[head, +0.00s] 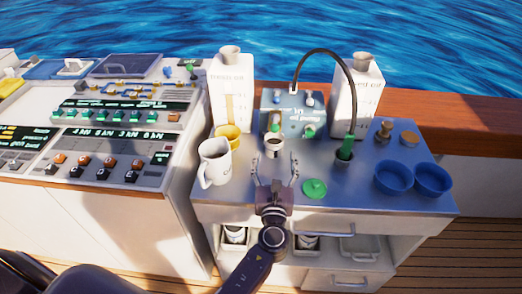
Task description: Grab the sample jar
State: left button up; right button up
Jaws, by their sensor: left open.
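A small white open jar (274,148) with dark contents stands upright on the grey metal counter (345,200); it looks like the sample jar, though no label is readable. My left gripper (275,171) reaches in over the counter's front edge. Its two fingers are apart with nothing between them, and their tips point at the jar, just on the near side of it. I cannot tell whether they touch it. A round green lid (315,189) lies to the right of the gripper. My right gripper is not in view.
A white mug (214,167) and a yellow cup (231,138) stand left of the jar. A blue-grey box (290,122) and a black hose (335,58) are behind. Two blue bowls (433,180) sit at the right. A control console (110,145) fills the left.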

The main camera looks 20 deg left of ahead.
aim_at(274, 146)
pick_arm(q)
jog(key=x, duration=0.3)
jog(key=shift+w+a+r+p, duration=0.1)
jog(key=shift+w+a+p, duration=0.1)
jog(key=shift+w+p, duration=0.1)
jog(key=x, duration=0.2)
jog(key=shift+w+a, duration=0.25)
jog(key=shift+w, duration=0.3)
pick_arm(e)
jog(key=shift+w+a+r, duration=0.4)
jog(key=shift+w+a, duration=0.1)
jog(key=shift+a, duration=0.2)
pick_arm(q)
jog(key=shift+c, duration=0.7)
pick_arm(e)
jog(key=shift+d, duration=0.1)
pick_arm(q)
jog(key=shift+c, duration=1.2)
jog(key=c, duration=1)
jog(key=shift+c, duration=0.7)
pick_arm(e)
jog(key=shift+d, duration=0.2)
pick_arm(q)
jog(key=shift+r, duration=0.1)
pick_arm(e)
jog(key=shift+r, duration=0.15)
